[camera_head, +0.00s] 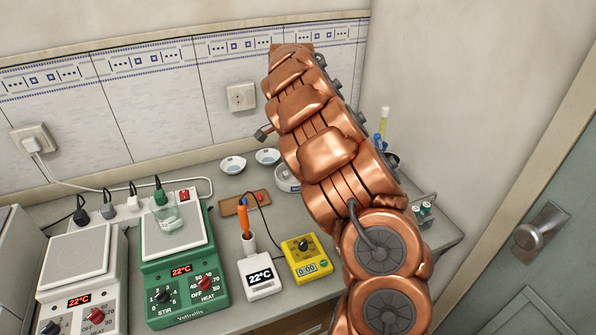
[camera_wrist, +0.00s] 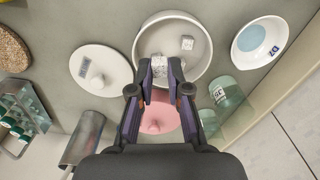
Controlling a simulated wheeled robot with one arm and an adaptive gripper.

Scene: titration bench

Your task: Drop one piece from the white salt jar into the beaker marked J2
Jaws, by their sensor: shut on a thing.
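The open white jar (camera_wrist: 203,72) is at the top middle of the wrist view, with a loose white piece (camera_wrist: 188,42) inside. My gripper (camera_wrist: 161,68) is over the jar's near part, its fingers closed on another white piece (camera_wrist: 160,62). In the head view a white jar (camera_head: 286,181) shows partly behind my arm, and my gripper is hidden. A small glass beaker (camera_wrist: 223,92) with a white label stands right of the jar in the wrist view; I cannot read its mark surely. Another glass beaker (camera_head: 169,219) stands on the green hotplate; its mark is unreadable.
A white lid (camera_wrist: 98,68) lies left of the jar. A pink round lid (camera_wrist: 158,117) is below my fingers. A labelled dish (camera_wrist: 260,42), a metal cup (camera_wrist: 85,140) and a vial rack (camera_wrist: 22,112) stand around.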

